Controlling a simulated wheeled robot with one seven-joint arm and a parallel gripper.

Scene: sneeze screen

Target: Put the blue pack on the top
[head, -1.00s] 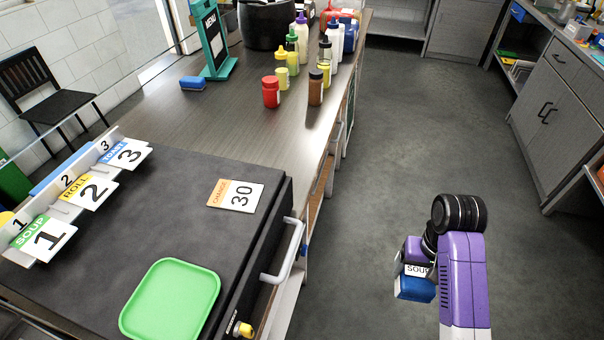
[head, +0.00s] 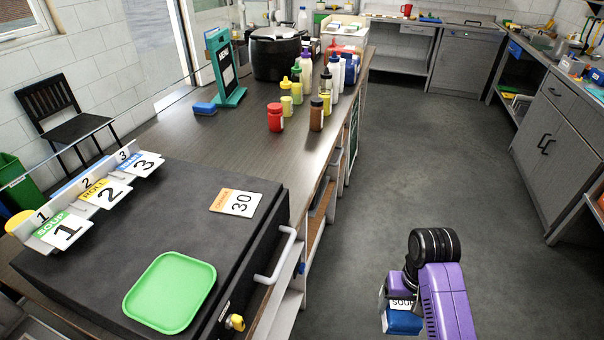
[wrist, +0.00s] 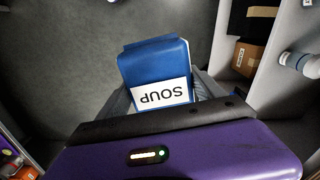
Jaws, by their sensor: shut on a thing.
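The blue pack (head: 403,322) has a white label reading SOUP. It hangs below my purple arm at the lower right of the head view, over the floor. My gripper (wrist: 160,98) is shut on the blue pack, which also shows in the wrist view (wrist: 152,62), its label toward the gripper. The black counter top (head: 190,200) at the left holds a green tray (head: 171,292), an orange-edged card with 30 (head: 237,203), and a rail of cards 1 SOUP (head: 66,232), 2 ROLL (head: 106,193) and 3 (head: 140,164).
A clear screen edge runs above the cards. Several squeeze bottles (head: 316,115), a black pot (head: 276,52) and a teal menu stand (head: 222,65) stand farther back on the wooden counter. A white handle (head: 279,257) juts from the counter side. The floor aisle (head: 410,160) is clear.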

